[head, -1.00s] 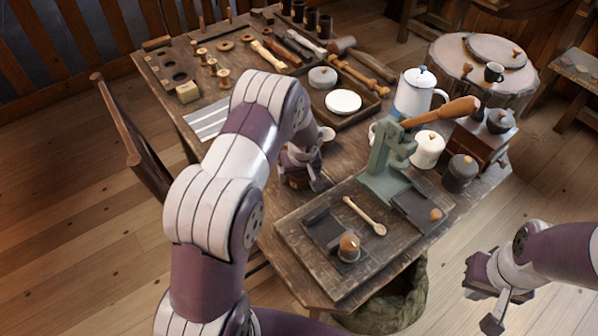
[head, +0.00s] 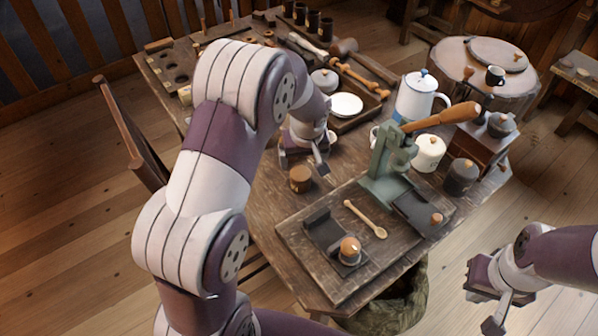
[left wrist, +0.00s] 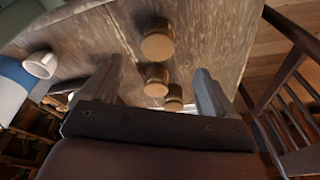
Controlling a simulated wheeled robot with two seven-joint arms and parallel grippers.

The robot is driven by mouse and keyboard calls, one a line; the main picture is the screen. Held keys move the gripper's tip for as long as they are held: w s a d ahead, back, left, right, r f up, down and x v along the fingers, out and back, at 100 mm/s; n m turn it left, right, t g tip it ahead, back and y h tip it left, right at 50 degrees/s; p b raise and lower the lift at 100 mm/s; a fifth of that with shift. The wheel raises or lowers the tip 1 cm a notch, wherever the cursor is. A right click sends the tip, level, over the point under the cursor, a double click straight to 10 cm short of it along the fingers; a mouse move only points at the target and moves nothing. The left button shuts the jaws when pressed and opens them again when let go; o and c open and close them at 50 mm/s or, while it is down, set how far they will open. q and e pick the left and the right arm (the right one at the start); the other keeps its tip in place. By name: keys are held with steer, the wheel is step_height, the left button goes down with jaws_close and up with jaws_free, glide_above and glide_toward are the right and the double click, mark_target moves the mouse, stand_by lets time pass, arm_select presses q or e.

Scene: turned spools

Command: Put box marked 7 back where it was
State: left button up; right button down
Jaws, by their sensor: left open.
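A small round wooden box (head: 300,178) stands on the bare table just in front of my left gripper (head: 303,163). The left wrist view shows a round box (left wrist: 158,42) just past the tips of my left gripper (left wrist: 158,68), whose fingers are apart and empty. Two more round boxes, one in the middle (left wrist: 155,80) and one lower (left wrist: 173,97), show between the fingers; my left arm likely hides them in the head view. No number is readable on any box. My right gripper (head: 484,310) hangs beyond the table's right side, its fingers apart and empty.
A board (head: 300,240) with a wooden spoon and a green lever press (head: 385,165) stands right of the box. A blue-and-white pot (head: 415,97), a tray (head: 372,105) and a white cup (left wrist: 40,65) are nearby. A chair (head: 135,140) stands at the table's left side.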

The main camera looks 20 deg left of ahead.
arm_select(q)
steer(key=s+d+r+m, duration=0.1)
steer(key=s+m, duration=0.1)
steer(key=s, duration=0.4)
steer(key=s+d+r+m+h, duration=0.1)
steer(key=s+d+m, duration=0.1)
steer(key=s, duration=0.5)
steer(key=s+d+r+m+g, duration=0.1)
steer(key=s+r+m, duration=0.1)
steer(key=s, duration=0.4)
steer(key=shift+s+d+m+h, duration=0.15)
steer(key=shift+d+m+h, duration=0.25)
steer(key=shift+m, duration=0.1)
